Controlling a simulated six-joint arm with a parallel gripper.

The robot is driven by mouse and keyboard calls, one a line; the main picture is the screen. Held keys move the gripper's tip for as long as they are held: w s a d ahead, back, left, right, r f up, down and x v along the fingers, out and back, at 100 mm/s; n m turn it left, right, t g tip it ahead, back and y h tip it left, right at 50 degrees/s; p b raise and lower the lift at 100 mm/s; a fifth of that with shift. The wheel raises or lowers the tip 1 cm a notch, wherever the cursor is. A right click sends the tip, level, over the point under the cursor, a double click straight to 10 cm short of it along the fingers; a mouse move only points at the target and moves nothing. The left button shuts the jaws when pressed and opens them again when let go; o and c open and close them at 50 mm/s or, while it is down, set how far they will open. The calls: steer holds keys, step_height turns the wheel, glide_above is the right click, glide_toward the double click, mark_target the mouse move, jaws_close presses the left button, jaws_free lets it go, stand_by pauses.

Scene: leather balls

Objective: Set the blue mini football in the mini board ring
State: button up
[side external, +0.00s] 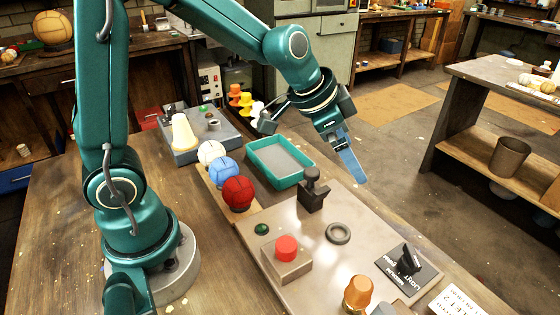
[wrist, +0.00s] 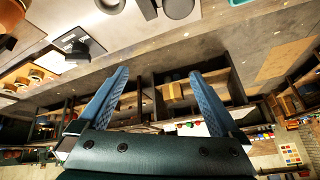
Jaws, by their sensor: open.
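The blue mini football (side external: 223,169) sits on a wooden strip between a white ball (side external: 210,152) and a dark red ball (side external: 238,193) in the side view. A small grey ring (side external: 329,237), which looks like the mini board ring, lies empty on the pale board (side external: 330,270). My gripper (side external: 312,150) is open and empty, raised above the table to the right of the balls, near the teal tray. In the wrist view my gripper's two blue fingers (wrist: 158,76) are spread apart with nothing between them. The football is not visible there.
The teal tray (side external: 252,150) stands behind the board. A black upright fixture (side external: 313,192), a red button on a box (side external: 287,248), a black switch plate (side external: 408,268) and an orange knob (side external: 358,292) stand around the ring. Bare wood lies left of the balls.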

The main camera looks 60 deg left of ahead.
steer(key=s+a+f+m+g+y, duration=0.2)
steer(key=s+a+m+g+y, duration=0.15)
steer(key=s+a, duration=0.55)
steer(key=r+m+g+y, duration=0.2)
steer(key=g+y, duration=0.1)
steer(key=g, duration=0.1)
glide_above(227, 164)
steer(key=shift+s+d+f, duration=0.1)
steer(key=shift+d+f, duration=0.1)
steer(key=shift+d, duration=0.15)
step_height(227, 164, down, 4)
steer(key=shift+d+f, duration=0.1)
steer(key=shift+d, duration=0.05)
steer(key=shift+f, duration=0.55)
steer(key=shift+w+x, duration=0.1)
steer(key=shift+x, duration=1.15)
steer(key=shift+w+x, duration=0.15)
steer(key=shift+x, duration=1.1)
steer(key=shift+t, duration=0.25)
steer(key=c, duration=1.5)
